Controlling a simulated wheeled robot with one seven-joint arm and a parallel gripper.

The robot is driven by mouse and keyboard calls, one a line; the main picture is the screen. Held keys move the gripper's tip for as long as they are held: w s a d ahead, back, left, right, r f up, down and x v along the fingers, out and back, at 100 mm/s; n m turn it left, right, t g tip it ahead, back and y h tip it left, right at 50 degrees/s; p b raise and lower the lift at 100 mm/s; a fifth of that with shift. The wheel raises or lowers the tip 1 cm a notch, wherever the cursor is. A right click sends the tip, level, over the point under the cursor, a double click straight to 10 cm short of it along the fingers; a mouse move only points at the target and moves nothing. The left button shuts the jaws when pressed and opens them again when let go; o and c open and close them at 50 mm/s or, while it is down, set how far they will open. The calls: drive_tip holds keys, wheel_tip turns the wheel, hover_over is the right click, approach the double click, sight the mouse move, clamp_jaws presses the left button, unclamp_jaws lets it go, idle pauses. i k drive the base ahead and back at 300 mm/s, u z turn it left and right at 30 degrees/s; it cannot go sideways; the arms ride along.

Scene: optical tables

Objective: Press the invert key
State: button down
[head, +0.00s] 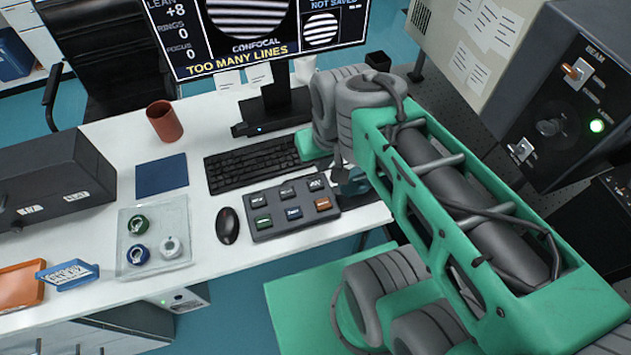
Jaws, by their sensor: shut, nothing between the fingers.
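A dark key box (290,207) lies on the white desk in the head view. Its back row has grey keys and its front row has a green, a blue and an orange key (322,203). The key labels are too small to read surely, so I cannot tell which is the invert key. My gripper (352,184) is just right of the key box, beside its back right corner, partly hidden by my green arm. It is shut and empty. I cannot tell whether it touches the box.
A keyboard (250,163) lies behind the key box and a black mouse (228,226) left of it. A monitor (255,35) reads "TOO MANY LINES". A clear tray (152,240) with ring-shaped parts, a blue pad (161,175) and a brown cup (164,121) stand further left.

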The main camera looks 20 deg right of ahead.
sight(314, 184)
drive_tip(key=z, duration=1.5)
drive_tip(key=k, duration=1.4)
drive_tip(key=u, duration=1.4)
drive_tip(key=i, duration=1)
drive_tip(key=u, duration=0.05)
